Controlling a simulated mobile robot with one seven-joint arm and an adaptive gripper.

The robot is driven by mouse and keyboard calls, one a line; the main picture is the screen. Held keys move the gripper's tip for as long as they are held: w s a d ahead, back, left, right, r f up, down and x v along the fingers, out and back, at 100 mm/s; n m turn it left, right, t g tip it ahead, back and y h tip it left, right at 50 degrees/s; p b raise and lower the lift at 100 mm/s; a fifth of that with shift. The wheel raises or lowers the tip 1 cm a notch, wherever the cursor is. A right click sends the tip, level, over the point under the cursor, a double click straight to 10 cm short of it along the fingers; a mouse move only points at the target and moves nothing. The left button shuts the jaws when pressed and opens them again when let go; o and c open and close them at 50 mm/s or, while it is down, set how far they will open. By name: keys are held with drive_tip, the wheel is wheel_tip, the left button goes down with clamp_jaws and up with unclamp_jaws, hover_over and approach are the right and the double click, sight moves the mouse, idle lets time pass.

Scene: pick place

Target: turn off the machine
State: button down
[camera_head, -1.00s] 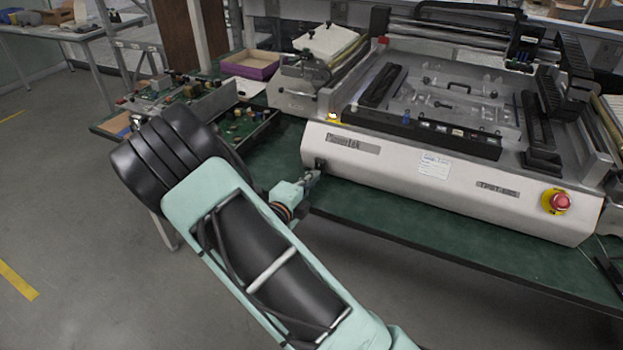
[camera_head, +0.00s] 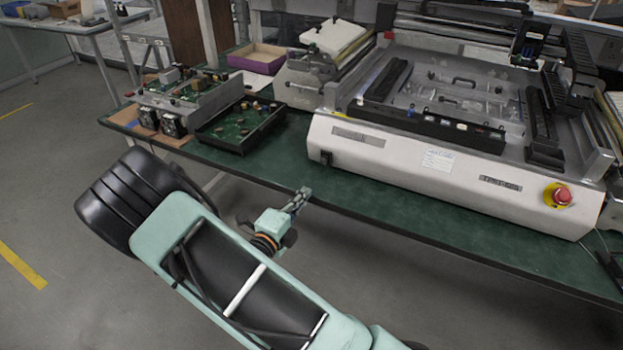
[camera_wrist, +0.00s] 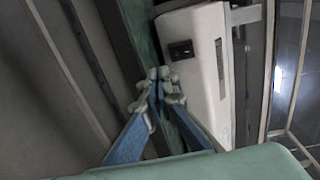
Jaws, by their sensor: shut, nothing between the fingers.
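The machine (camera_head: 400,160) is a large white and grey bench unit on the green table. A red emergency button on a yellow base (camera_head: 562,196) sits at the right end of its front. A small black switch (camera_head: 326,158) sits at the left end of its front; it also shows in the wrist view (camera_wrist: 181,50). My gripper (camera_head: 302,193) is shut and empty near the table's front edge, below and left of the black switch and apart from it. In the wrist view my gripper's fingertips (camera_wrist: 158,75) are together, pointing toward the machine's switch end.
The green table (camera_head: 440,237) has a bare front strip below the machine. A tray of circuit parts (camera_head: 240,128) and an open electronics box (camera_head: 180,100) stand left of the machine. A purple-edged box (camera_head: 256,58) lies behind them. Open floor lies in front.

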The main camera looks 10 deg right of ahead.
drive_tip(key=shift+f+v, duration=0.25)
drive_tip(key=shift+v, duration=0.8)
drive_tip(key=shift+f+v, duration=0.25)
drive_tip(key=shift+v, duration=0.8)
